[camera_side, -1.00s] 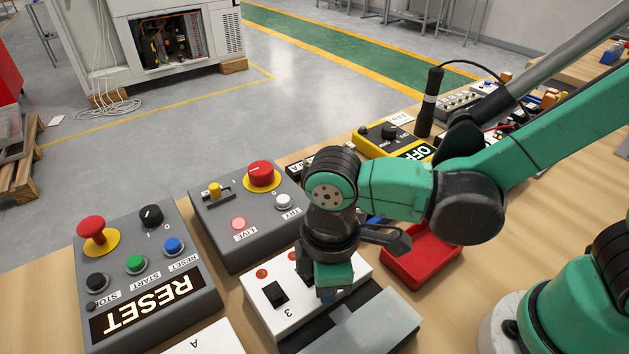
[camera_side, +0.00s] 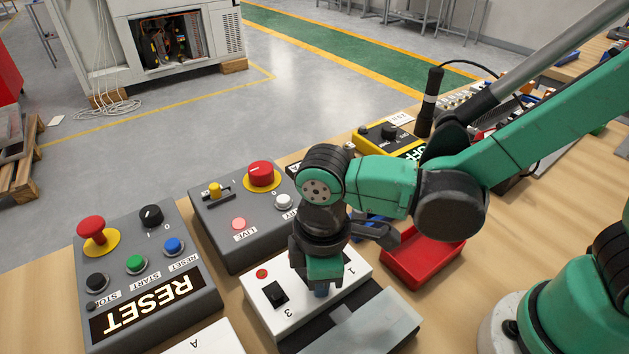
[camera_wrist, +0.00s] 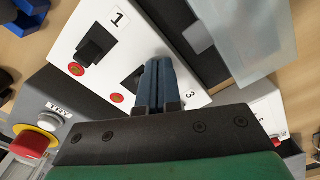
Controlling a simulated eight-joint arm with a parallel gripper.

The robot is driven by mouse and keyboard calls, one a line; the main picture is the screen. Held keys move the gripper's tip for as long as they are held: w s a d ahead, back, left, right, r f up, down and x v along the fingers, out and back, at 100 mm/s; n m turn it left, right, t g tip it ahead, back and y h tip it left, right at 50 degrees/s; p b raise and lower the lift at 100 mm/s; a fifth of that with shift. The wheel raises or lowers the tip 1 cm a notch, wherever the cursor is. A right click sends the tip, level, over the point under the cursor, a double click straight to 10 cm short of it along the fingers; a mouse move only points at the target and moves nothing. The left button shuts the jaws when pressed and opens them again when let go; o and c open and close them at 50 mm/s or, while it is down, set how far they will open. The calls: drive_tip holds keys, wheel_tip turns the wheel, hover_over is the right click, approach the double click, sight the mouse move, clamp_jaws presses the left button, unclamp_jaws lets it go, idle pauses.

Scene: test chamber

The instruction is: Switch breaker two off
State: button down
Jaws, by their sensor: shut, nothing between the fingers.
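The white breaker box (camera_side: 262,309) sits on the bench, with black rocker switches on top and labels 1 and 3 showing. Breaker three's black switch (camera_side: 275,293) is clear in the side view. Breaker one's switch (camera_wrist: 96,45) shows beside its label in the wrist view. Breaker two's black switch (camera_wrist: 132,80) lies between them, partly hidden by my fingers, and its label is hidden. My gripper (camera_side: 321,290) is shut and empty, pointing down over the middle of the box. Its blue fingertips (camera_wrist: 158,64) are beside breaker two's switch; I cannot tell whether they touch.
A clear cover (camera_side: 380,322) stands open at the box's near side. A grey panel (camera_side: 225,215) with a red button is behind, and the RESET panel (camera_side: 150,270) is at left. A red tray (camera_side: 425,262) is to the right.

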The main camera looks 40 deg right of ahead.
drive_tip(key=shift+w, duration=0.65)
drive_tip(key=shift+r, duration=3.55)
drive_tip(key=w+d+r+m+t, duration=0.2)
drive_tip(key=d+m+t, duration=0.5)
drive_tip(key=d+m, duration=0.5)
drive_tip(key=d, duration=0.5)
drive_tip(key=shift+d+r, duration=0.15)
